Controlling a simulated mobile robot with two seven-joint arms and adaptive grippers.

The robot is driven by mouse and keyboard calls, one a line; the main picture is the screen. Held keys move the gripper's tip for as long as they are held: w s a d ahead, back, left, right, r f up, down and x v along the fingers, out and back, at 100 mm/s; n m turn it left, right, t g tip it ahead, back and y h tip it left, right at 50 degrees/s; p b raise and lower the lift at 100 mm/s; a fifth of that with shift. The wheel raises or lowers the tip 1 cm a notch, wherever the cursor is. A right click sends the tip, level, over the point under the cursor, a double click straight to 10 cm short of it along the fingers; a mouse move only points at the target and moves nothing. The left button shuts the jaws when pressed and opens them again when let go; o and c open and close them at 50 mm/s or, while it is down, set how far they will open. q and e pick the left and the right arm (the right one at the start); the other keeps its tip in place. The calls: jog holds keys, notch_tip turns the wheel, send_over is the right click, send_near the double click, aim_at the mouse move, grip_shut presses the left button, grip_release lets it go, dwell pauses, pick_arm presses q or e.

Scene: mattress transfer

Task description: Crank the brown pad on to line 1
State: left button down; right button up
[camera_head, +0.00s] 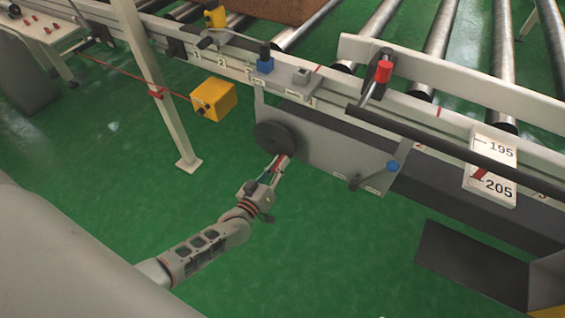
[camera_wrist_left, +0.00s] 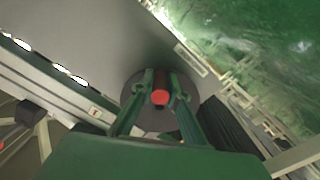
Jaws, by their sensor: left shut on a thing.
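The brown pad (camera_head: 275,8) lies on the rollers at the top edge of the head view, partly cut off. A dark round crank wheel (camera_head: 275,138) is on the grey side panel of the conveyor. My left gripper (camera_head: 280,163) reaches it from below. In the left wrist view its green fingers are shut around the red crank handle (camera_wrist_left: 160,97), in front of the dark disc (camera_wrist_left: 148,117). A plate with the numbers 195 and 205 (camera_head: 492,150) has a red pointer (camera_head: 480,174). My right gripper is not in view.
A yellow box (camera_head: 213,99) hangs near a white post (camera_head: 157,80). A red-knobbed lever (camera_head: 382,71), a blue knob (camera_head: 264,64) and a lower blue-knobbed lever (camera_head: 391,166) sit along the conveyor. Small number labels mark the rail. The green floor (camera_head: 330,260) below is mostly free.

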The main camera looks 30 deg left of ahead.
pick_arm(q)
jog(key=shift+a+f+m, duration=0.4)
jog(key=shift+m, duration=0.5)
jog(key=c, duration=2)
grip_release()
jog(key=shift+o, duration=0.2)
jog(key=s, duration=1.2)
jog(key=shift+a, duration=0.25)
